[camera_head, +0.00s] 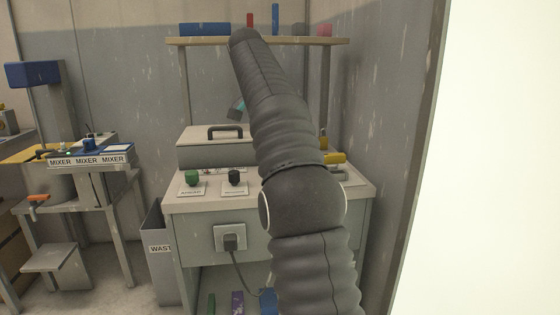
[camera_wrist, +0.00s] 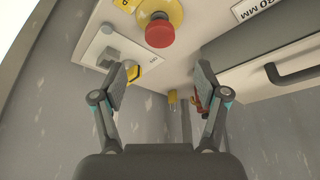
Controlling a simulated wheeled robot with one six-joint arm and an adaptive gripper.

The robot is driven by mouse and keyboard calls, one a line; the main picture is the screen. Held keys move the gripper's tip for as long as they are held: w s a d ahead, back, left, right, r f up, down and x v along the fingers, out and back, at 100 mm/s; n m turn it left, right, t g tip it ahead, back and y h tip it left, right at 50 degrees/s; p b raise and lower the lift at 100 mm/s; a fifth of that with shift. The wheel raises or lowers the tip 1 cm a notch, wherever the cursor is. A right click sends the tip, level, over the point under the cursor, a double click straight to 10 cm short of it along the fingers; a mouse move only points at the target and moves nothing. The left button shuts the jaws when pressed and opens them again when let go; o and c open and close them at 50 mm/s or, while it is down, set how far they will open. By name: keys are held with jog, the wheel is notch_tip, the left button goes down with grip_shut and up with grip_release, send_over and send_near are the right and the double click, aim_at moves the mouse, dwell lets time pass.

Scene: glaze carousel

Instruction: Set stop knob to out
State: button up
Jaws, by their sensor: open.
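The stop knob (camera_wrist: 160,33) is a round red button on a yellow base (camera_wrist: 172,10), at the top middle of the wrist view. I cannot tell whether it is pushed in or out. My gripper (camera_wrist: 162,70) is open and empty. Its two fingers are spread, and in the picture the knob lies just beyond the gap between them, apart from both. In the head view my arm hides most of that corner of the cabinet. Only a bit of my gripper with teal on it (camera_head: 238,108) shows there, left of the arm, and I cannot pick out the red knob.
A pale plate (camera_wrist: 108,50) with grey fittings sits left of the knob. A dark handle (camera_wrist: 292,74) is at right. In the head view, a green knob (camera_head: 192,177) and a black knob (camera_head: 235,177) stand on the cabinet top (camera_head: 215,202). A shelf (camera_head: 300,41) hangs above.

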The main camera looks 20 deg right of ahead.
jog(key=b+x, duration=0.1)
jog(key=x, duration=0.8)
jog(key=shift+d+f, duration=0.15)
jog(key=shift+f, duration=0.15)
